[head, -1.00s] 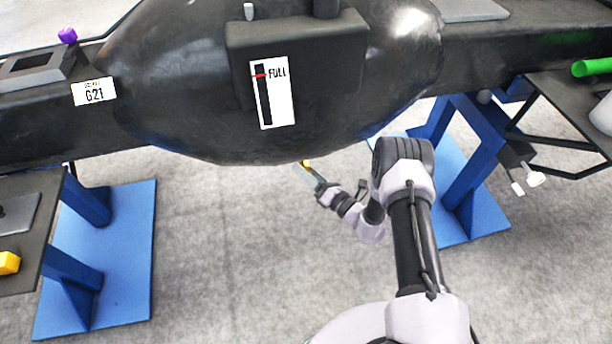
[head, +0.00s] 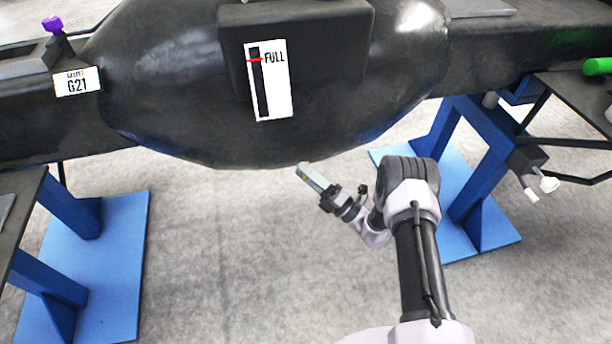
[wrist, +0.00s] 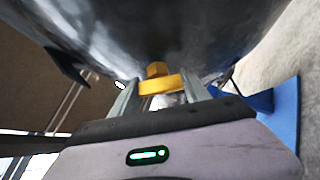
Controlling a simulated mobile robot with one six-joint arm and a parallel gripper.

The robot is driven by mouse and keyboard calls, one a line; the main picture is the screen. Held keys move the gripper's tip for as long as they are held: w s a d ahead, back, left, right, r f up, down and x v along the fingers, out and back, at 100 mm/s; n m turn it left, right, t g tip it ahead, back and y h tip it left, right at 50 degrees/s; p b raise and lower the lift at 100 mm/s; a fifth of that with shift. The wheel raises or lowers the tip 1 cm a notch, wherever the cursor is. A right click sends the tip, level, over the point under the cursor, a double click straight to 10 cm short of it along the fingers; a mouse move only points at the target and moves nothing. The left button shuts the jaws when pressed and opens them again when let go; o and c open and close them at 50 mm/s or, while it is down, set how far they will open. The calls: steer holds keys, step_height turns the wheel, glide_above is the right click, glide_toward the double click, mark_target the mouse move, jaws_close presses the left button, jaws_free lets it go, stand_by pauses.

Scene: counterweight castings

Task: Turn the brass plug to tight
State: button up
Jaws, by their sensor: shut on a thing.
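The brass plug (wrist: 160,84) is a yellow piece with a wide collar and a smaller hexagonal part. In the wrist view it sits between the two grey fingers of my gripper (wrist: 160,96), which is shut on it. The dark casting (wrist: 165,35) fills the view just behind the plug. I cannot tell whether the plug is seated in it. In the head view my gripper (head: 306,172) is at the lower edge of the casting's rounded belly (head: 200,135), and the plug is mostly hidden there.
A white gauge plate (head: 280,95) marked FULL and a G21 label (head: 77,82) are on the casting. Blue stands (head: 75,215) hold it at left and right (head: 475,190). A green cylinder (head: 598,66) lies at the far right. The floor between the stands is clear.

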stand_by(0.4)
steer(key=o, duration=1.4)
steer(key=p+v, duration=0.3)
steer(key=v, duration=1.4)
steer(key=shift+s+d+f, duration=0.15)
steer(key=shift+f, duration=0.05)
